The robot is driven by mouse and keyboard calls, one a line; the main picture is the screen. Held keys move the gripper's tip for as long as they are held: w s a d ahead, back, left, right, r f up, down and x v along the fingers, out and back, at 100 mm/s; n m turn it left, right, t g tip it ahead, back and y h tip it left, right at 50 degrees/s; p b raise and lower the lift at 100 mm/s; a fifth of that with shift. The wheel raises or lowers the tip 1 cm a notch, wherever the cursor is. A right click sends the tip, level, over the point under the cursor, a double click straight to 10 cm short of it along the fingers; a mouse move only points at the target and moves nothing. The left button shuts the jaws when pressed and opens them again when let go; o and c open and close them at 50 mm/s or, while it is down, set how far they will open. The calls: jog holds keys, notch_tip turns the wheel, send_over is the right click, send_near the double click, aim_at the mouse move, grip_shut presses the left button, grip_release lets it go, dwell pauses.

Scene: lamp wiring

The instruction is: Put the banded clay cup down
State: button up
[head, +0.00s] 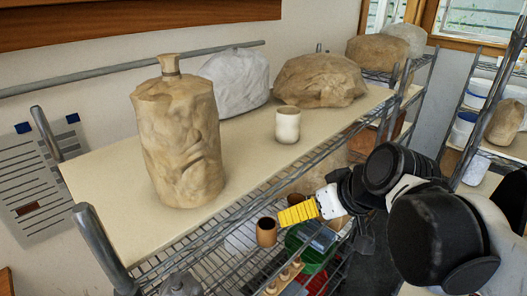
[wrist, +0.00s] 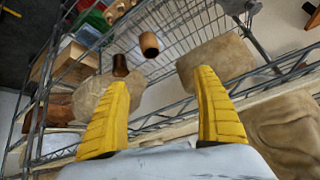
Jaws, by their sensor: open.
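My gripper (head: 284,217) shows its yellow fingers in the head view, beside the front edge of the upper board and close to a brown clay cup (head: 266,232) on the wire shelf below. In the wrist view my gripper (wrist: 163,78) is open, with nothing between its fingers. A cream cup (head: 288,124) stands upright on the upper board. I cannot tell for sure which cup is the banded one.
A large wrapped clay form (head: 180,140) stands on the board (head: 105,205). A white wrapped lump (head: 237,80) and a tan lump (head: 320,80) sit behind. The wire shelf (head: 190,262) holds small wooden pieces and a green container (head: 312,247). Metal posts frame the rack.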

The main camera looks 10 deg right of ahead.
jog(key=s+d+f+m+h, duration=0.2)
jog(key=s+f+h, duration=0.1)
jog(key=s+f, duration=0.2)
jog(key=shift+s+f, duration=0.15)
jog(key=shift+s, duration=0.3)
